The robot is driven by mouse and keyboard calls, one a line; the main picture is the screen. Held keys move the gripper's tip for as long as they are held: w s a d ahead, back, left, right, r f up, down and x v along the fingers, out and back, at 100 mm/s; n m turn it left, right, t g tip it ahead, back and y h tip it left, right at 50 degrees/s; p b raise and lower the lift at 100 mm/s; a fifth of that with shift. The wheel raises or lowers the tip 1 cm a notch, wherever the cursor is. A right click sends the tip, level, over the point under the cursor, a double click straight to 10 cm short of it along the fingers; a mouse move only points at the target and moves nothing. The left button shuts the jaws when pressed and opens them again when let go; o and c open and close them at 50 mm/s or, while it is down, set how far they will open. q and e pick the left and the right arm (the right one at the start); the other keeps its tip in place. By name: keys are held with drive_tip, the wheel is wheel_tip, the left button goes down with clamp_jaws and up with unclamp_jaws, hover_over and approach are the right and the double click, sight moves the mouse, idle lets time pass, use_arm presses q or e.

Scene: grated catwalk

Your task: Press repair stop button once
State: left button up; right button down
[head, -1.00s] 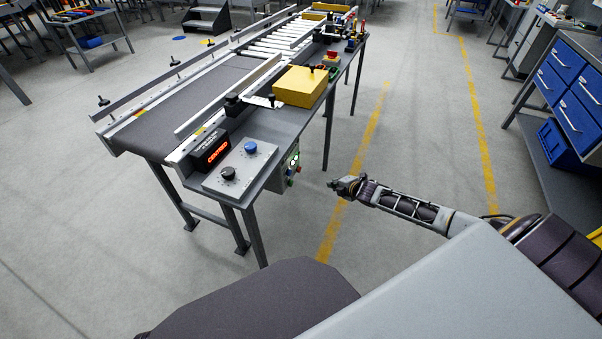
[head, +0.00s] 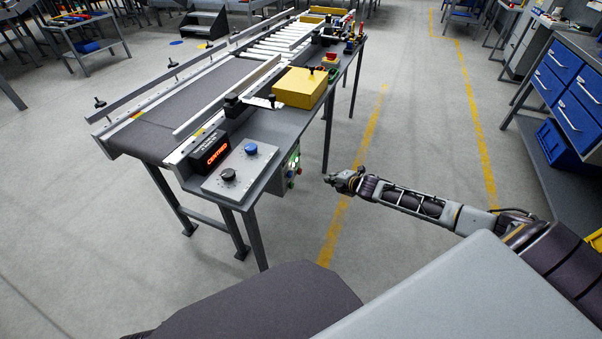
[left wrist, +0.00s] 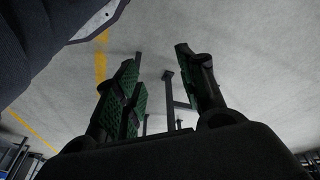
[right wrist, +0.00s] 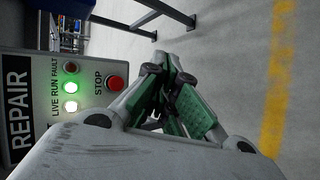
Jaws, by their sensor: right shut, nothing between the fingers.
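The red stop button (right wrist: 116,83), labelled STOP, sits on the light grey REPAIR panel (right wrist: 88,68) in the right wrist view. The panel's box (head: 284,178) hangs under the near right edge of the conveyor bench in the head view. My right gripper (right wrist: 168,62) is shut and empty, to the right of the button in the wrist view and apart from it in the picture. In the head view the right gripper (head: 332,178) is in the air right of the box. My left gripper (left wrist: 157,58) is open and empty over the floor.
On the bench stand a control plate (head: 240,172) with blue and black knobs, a red display (head: 209,152) and a yellow box (head: 300,87).

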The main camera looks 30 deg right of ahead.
sight(300, 171)
use_arm(q)
drive_tip(key=b, duration=0.1)
drive_tip(key=d+t+b, duration=0.1)
drive_tip(key=b, duration=0.1)
drive_tip(key=shift+w+d+r+h+b, duration=0.25)
drive_tip(key=shift+w+h+b, duration=0.05)
drive_tip(key=shift+h, duration=0.1)
use_arm(e)
drive_tip(key=w+a, duration=0.5)
drive_tip(key=w, duration=0.1)
drive_tip(key=shift+w+a, duration=0.3)
use_arm(q)
drive_tip(key=shift+s, duration=0.1)
idle(0.6)
drive_tip(key=shift+r, duration=0.2)
use_arm(e)
drive_tip(key=shift+w+a, duration=0.25)
drive_tip(key=shift+w, duration=0.05)
drive_tip(key=shift+w+a, duration=0.55)
drive_tip(key=shift+w, duration=0.05)
idle(2.6)
use_arm(q)
drive_tip(key=shift+f, duration=0.1)
